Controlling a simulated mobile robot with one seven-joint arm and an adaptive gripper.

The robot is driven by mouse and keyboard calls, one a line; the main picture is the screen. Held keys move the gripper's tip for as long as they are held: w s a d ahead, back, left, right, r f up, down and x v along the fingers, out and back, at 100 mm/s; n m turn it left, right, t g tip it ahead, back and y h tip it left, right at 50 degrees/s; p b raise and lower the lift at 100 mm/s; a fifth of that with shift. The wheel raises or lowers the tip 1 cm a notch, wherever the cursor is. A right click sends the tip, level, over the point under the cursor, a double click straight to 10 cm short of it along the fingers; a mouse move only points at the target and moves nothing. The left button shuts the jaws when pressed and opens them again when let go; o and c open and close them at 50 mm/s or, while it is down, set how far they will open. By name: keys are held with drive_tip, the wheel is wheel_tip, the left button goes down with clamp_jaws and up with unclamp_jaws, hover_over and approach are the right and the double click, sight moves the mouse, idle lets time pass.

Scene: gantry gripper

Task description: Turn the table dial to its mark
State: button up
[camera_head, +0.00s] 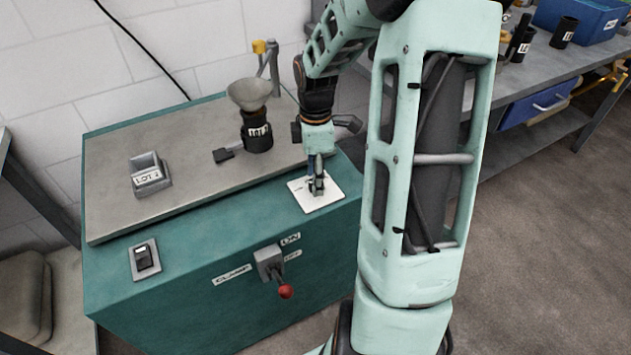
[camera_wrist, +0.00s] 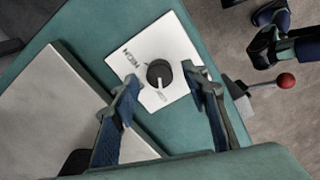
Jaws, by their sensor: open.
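The table dial (camera_wrist: 159,73) is a round black knob on a white square plate (camera_wrist: 178,45). A pale line on the knob seems to point towards the lower edge of the picture. One label on the plate seems to read HIGH; a smaller one near the knob is hard to read. In the head view the plate (camera_head: 332,198) lies on the teal cabinet's top at its right end, and my gripper mostly hides the knob. My gripper (camera_wrist: 161,79) is open above the plate, one finger either side of the dial in the picture. I cannot tell whether they touch it. It also shows in the head view (camera_head: 317,188).
The teal cabinet (camera_head: 215,290) carries a clamp lever with a red ball (camera_head: 285,291) on its front and a switch (camera_head: 145,258). A labelled block (camera_head: 150,178) and a black cup with a funnel (camera_head: 250,95) stand on the grey top. A workbench (camera_head: 545,70) stands right.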

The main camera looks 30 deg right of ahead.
drive_tip(key=shift+f, duration=0.5)
clamp_jaws()
